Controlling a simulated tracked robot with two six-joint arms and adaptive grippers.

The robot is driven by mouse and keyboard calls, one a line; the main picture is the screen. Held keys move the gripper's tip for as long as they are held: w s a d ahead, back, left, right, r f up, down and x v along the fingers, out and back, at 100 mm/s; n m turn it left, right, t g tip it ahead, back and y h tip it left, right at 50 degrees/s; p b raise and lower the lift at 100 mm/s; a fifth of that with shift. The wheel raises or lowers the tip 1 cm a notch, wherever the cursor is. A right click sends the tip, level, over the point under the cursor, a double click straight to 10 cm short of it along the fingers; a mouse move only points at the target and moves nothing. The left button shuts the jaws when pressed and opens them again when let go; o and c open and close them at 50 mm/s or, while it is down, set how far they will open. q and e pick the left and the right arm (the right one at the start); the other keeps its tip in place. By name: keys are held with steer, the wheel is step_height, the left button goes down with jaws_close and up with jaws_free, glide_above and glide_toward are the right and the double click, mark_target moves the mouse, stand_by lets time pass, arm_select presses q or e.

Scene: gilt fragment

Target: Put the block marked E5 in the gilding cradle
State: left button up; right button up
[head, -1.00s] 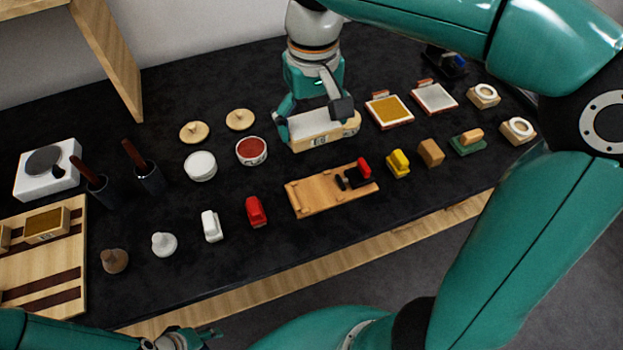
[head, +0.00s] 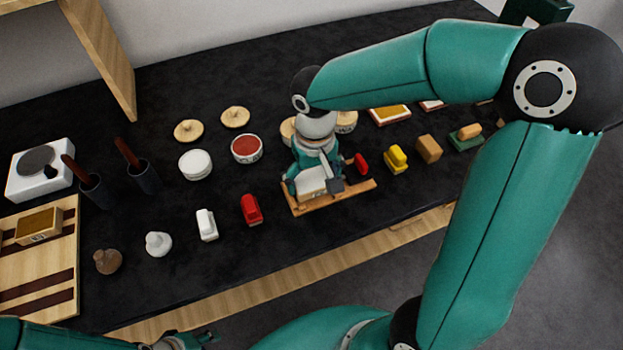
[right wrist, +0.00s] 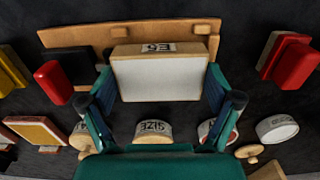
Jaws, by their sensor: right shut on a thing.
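The block marked E5 (right wrist: 160,78) has a pale top and wooden sides, and its E5 label shows upside down in the right wrist view. My right gripper (head: 315,183) is shut on it, one finger on each side. In the head view the block (head: 311,180) overlaps the gilding cradle (head: 352,192), a wooden board with small pegs and a red-and-black clamp. The cradle also shows behind the block in the right wrist view (right wrist: 75,37). I cannot tell whether block and cradle touch. My left gripper (head: 185,340) is partly visible at the bottom edge.
A red block (head: 251,209) and a white block (head: 207,225) stand left of the cradle, a yellow block (head: 396,159) right of it. Behind are a red-filled jar (head: 247,148) and a jar labelled SIZE (right wrist: 153,131). The dark front strip of table is clear.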

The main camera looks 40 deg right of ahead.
mark_target(314, 181)
steer(key=shift+s+f, duration=0.1)
steer(key=shift+f, duration=0.15)
steer(key=shift+c, duration=0.6)
steer(key=o, duration=1.1)
step_height(314, 181, up, 12)
steer(key=shift+r+p, duration=0.1)
steer(key=shift+p, duration=0.35)
